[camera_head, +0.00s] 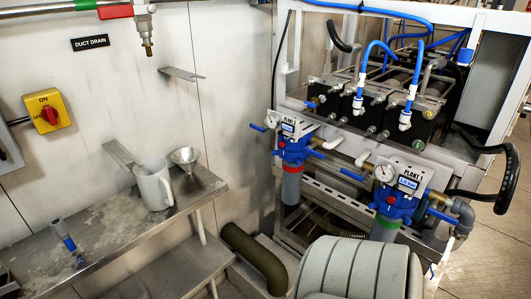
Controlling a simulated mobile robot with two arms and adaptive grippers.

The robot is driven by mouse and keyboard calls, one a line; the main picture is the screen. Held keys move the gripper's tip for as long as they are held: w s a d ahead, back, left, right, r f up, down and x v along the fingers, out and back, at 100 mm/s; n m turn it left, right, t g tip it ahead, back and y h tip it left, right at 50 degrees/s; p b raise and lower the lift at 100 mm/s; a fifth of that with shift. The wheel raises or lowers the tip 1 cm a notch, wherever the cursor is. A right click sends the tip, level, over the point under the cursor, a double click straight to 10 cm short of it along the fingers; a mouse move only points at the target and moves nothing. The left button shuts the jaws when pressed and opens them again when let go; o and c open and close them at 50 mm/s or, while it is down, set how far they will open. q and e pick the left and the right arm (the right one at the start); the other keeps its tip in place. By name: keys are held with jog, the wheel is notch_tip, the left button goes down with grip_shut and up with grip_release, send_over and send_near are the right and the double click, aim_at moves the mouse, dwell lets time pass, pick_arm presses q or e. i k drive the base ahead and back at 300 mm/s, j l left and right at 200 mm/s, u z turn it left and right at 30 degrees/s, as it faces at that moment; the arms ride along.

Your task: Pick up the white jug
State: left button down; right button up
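The white jug (154,188) stands upright on a metal shelf (100,228) along the wall at the left. Its handle side faces right, and a flat metal piece (121,155) is just behind it to the left. Nothing is holding the jug. Neither my left nor my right gripper shows in the head view.
A metal funnel (186,157) is close to the jug, behind and right. A small grey and blue fitting (67,241) is on the shelf's left part. A drain nozzle (147,42) hangs above. The piped machine frame (345,120) fills the right side.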

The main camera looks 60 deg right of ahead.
aim_at(154, 179)
jog(key=z, duration=1.4)
